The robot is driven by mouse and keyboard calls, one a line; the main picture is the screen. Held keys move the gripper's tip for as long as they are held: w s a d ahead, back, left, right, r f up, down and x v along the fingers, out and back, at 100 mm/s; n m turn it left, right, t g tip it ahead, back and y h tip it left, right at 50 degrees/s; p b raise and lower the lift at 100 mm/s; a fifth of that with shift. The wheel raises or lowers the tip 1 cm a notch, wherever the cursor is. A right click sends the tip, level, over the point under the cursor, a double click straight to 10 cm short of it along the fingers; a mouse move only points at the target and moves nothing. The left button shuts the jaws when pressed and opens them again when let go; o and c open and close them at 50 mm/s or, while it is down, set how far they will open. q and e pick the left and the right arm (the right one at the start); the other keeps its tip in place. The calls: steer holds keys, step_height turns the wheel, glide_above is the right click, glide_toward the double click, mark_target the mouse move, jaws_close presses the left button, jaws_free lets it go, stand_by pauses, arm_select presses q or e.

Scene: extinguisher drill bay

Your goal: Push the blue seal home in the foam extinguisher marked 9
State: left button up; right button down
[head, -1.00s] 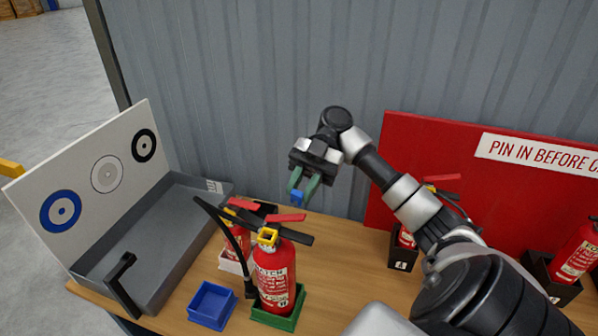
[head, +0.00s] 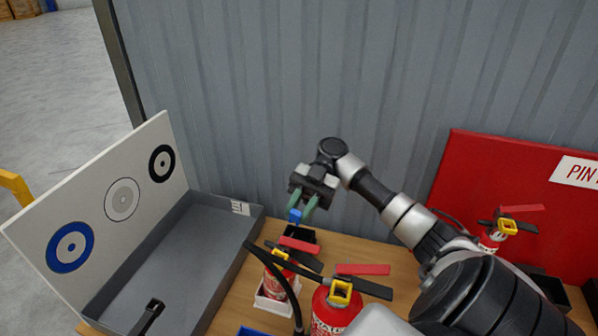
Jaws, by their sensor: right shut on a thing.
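My right gripper (head: 304,208) is shut on the small blue seal (head: 295,215), which sticks out at its fingertips. It holds the seal in the air, in the picture just above a red extinguisher (head: 281,281) with a yellow collar and red and black levers, in a white stand (head: 270,304). The seal looks apart from it. A larger red extinguisher (head: 333,315) with a yellow collar and black hose stands nearer, cut off by the bottom edge. I cannot read a 9 on either one. My left gripper is out of view.
A grey tray (head: 180,262) with a white target board (head: 97,215) stands at the left. A blue bin (head: 252,331) barely shows at the bottom. A black stand (head: 302,238) is behind the levers. Another extinguisher (head: 490,242) stands by the red board (head: 490,180) at right.

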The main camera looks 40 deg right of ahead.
steer(key=shift+w+d+f+b, duration=0.1)
steer(key=shift+w+f+b, duration=0.1)
steer(key=shift+f+b, duration=0.55)
steer(key=shift+w+d+f+b, duration=0.1)
steer(key=shift+w+f+b, duration=0.1)
steer(key=shift+f+b, duration=0.6)
steer(key=shift+w+f+b, duration=0.2)
steer(key=shift+f+b, duration=0.25)
steer(key=shift+f, duration=0.6)
steer(key=shift+w+f+b, duration=0.2)
steer(key=shift+f+b, duration=0.45)
steer(key=shift+b, duration=0.1)
steer(key=shift+d+b, duration=0.1)
steer(key=shift+b, duration=0.45)
steer(key=c, duration=0.9)
jaws_free()
